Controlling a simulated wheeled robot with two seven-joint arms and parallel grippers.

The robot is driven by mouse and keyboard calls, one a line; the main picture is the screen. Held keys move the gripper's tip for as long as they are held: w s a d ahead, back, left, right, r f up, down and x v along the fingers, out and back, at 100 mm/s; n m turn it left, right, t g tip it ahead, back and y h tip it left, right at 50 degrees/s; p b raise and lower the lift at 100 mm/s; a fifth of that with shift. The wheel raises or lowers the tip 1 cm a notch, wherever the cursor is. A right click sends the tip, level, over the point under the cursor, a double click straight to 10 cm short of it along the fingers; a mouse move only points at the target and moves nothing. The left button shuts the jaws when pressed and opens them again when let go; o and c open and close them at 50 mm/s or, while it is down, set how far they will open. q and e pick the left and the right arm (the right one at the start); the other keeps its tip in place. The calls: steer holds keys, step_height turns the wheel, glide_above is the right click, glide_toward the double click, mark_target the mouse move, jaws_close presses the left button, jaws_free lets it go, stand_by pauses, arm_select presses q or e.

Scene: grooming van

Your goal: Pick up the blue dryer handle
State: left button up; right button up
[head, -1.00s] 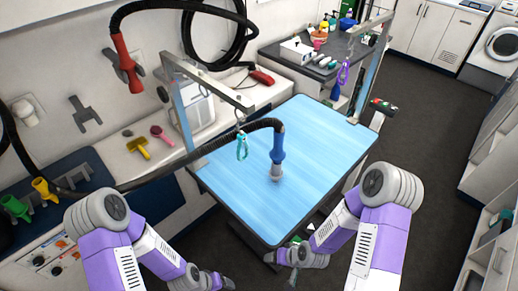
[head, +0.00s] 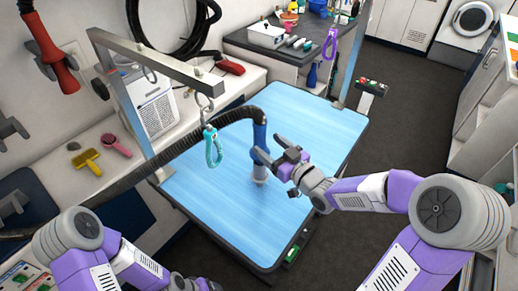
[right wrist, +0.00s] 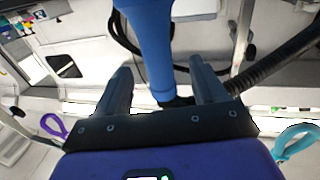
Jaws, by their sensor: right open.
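The blue dryer handle (head: 260,138) stands upright over the blue grooming table (head: 310,130), its grey nozzle pointing down and a black hose running from its top to the left. My right gripper (head: 272,160) is open right beside the handle in the head view. In the right wrist view the blue handle (right wrist: 150,45) shows between the two spread fingers (right wrist: 162,85), with space on both sides. My left arm is at the lower left of the head view; its gripper is at the bottom edge and its fingers are not clear.
A purple loop (head: 330,44) hangs at the back. A yellow brush (head: 87,161) and pink brush (head: 116,145) lie on the left counter. The table's right part is clear.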

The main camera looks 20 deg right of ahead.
mark_target(264, 143)
steer(key=x, duration=0.2)
steer(key=f+b+x, duration=0.1)
steer(key=x, duration=0.1)
steer(key=shift+w, duration=0.45)
steer(key=shift+w+a, duration=0.2)
steer(key=shift+w, duration=0.05)
steer(key=shift+c, duration=0.3)
